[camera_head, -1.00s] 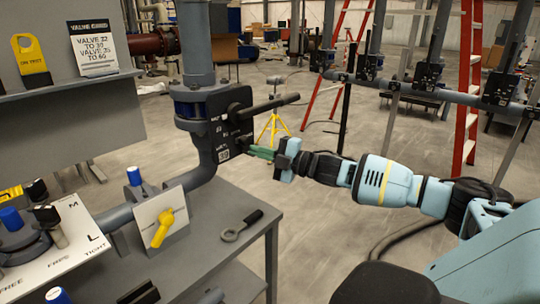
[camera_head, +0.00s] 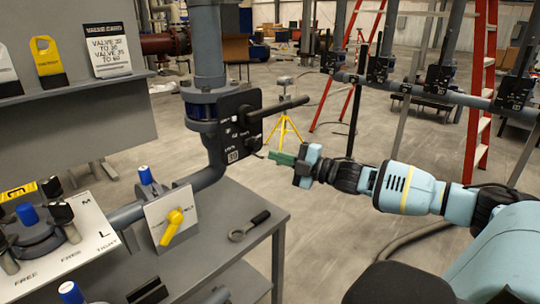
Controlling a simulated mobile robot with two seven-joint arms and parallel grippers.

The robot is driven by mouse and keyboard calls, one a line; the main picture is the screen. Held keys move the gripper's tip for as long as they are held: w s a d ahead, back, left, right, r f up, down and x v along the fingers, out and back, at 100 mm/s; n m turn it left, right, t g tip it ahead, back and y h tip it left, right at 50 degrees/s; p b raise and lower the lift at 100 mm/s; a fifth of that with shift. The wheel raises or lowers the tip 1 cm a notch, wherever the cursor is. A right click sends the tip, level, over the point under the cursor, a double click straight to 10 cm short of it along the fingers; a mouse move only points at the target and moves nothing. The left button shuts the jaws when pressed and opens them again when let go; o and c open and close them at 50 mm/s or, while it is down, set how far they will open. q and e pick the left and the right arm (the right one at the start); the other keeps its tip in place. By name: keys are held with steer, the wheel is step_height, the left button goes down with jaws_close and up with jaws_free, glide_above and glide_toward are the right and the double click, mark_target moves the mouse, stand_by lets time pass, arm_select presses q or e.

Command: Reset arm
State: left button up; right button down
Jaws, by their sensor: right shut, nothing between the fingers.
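My right arm comes in from the right, and my right gripper (camera_head: 281,158) has green fingers that are shut and empty. It points left and stands just right of the black valve plate (camera_head: 238,128) on the grey vertical pipe, with a gap showing between them in the picture. A dark valve lever (camera_head: 285,107) sticks out to the right from that plate, above the gripper. My left gripper is not in view.
A grey bench (camera_head: 215,257) holds a wrench (camera_head: 248,226), a panel with a yellow knob (camera_head: 173,226) and a white plate with blue-capped valves. A shelf with a valve card (camera_head: 106,50) is upper left. A yellow tripod (camera_head: 285,128) and red ladders stand behind. Open floor lies beyond the bench.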

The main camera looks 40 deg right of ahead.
steer(key=s+a+f+m+g+h, duration=0.1)
steer(key=s+a+f+m, duration=0.3)
steer(key=f, duration=0.5)
steer(key=s+a+f+m+g, duration=0.1)
steer(key=s+a+f+m, duration=0.1)
steer(key=s+a+f, duration=0.5)
steer(key=s+a+f+m+g+h, duration=0.15)
steer(key=a+f, duration=0.25)
steer(key=f, duration=0.8)
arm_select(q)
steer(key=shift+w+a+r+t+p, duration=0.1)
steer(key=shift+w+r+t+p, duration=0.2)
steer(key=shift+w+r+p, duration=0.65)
arm_select(e)
steer(key=s+a+f+m+g+h, duration=0.1)
steer(key=s+a+f+m, duration=0.2)
steer(key=s, duration=0.5)
steer(key=s+a+f+m+g+h, duration=0.1)
steer(key=s+a+f+m, duration=0.3)
steer(key=s, duration=0.4)
steer(key=s+a+f+m+g+h, duration=0.1)
steer(key=s+a+f+m+g, duration=0.2)
steer(key=s+a+f, duration=0.2)
steer(key=s, duration=0.3)
steer(key=shift+a, duration=0.4)
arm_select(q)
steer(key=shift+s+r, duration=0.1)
arm_select(e)
steer(key=shift+d+f+m, duration=0.1)
steer(key=shift+m, duration=0.15)
